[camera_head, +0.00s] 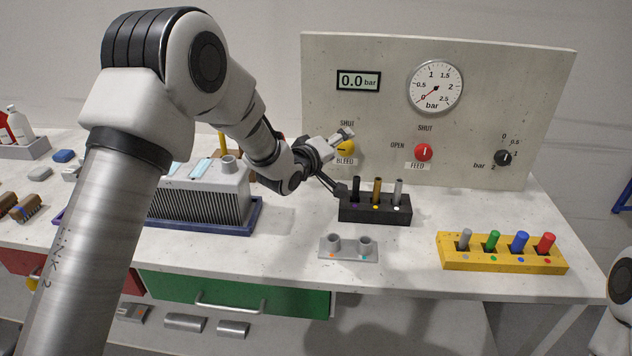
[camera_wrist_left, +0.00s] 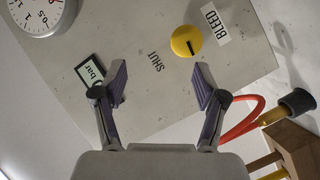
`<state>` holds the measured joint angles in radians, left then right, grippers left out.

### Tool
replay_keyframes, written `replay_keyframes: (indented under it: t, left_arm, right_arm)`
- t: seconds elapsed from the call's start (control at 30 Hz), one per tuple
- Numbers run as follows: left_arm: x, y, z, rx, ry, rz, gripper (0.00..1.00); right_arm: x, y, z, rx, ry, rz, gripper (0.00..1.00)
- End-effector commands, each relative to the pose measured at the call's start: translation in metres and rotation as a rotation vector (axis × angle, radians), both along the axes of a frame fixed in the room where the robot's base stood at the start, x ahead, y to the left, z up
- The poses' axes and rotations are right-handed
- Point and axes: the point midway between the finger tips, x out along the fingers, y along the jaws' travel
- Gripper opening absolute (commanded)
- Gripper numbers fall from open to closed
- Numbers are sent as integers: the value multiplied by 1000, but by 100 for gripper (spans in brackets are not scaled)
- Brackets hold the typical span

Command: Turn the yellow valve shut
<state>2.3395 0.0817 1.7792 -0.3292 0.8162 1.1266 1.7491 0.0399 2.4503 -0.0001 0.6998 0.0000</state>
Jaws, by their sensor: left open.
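The yellow valve (camera_head: 346,146) is a round knob on the upright grey panel, between the SHUT and BLEED labels. My left gripper (camera_head: 343,162) is in front of it, partly hiding it. In the left wrist view the yellow valve (camera_wrist_left: 185,40) lies beyond the fingertips, toward the upper right of the gap. Its dark mark does not point at the SHUT label (camera_wrist_left: 156,62). The left gripper (camera_wrist_left: 161,84) is open and empty, with its fingers apart and clear of the knob. My right gripper is out of view.
A red FEED knob (camera_head: 424,152), a black knob (camera_head: 503,158) and a gauge (camera_head: 435,87) reading about zero are on the panel. A black holder (camera_head: 375,212) with pegs stands below the gripper. A red hose (camera_wrist_left: 240,120) is right in the wrist view.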

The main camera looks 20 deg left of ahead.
Motion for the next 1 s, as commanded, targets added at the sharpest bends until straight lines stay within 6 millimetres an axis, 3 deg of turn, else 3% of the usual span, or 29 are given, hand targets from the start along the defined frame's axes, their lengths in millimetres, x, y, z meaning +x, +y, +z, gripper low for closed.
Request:
replay_keyframes:
  t: [0.03, 0.13, 0.27, 0.63, 0.93, 0.97, 1.0]
  left_arm:
    - [1, 8, -17, -12, 0, 13, 72]
    - [1, 15, -29, -22, 8, 25, 72]
    - [7, 14, -31, -22, 11, 26, 72]
    - [68, 3, -42, -21, 10, 26, 72]
    - [75, 1, -45, -22, 11, 26, 72]
    - [75, 2, -45, -22, 11, 26, 68]
    - [75, 2, -45, -22, 11, 27, 54]
  right_arm:
    - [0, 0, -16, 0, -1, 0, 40]
    - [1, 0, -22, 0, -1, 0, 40]
    - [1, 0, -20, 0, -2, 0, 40]
    - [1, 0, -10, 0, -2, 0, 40]
    - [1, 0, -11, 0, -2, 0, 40]
    - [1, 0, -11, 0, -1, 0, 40]
    - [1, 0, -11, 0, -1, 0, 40]
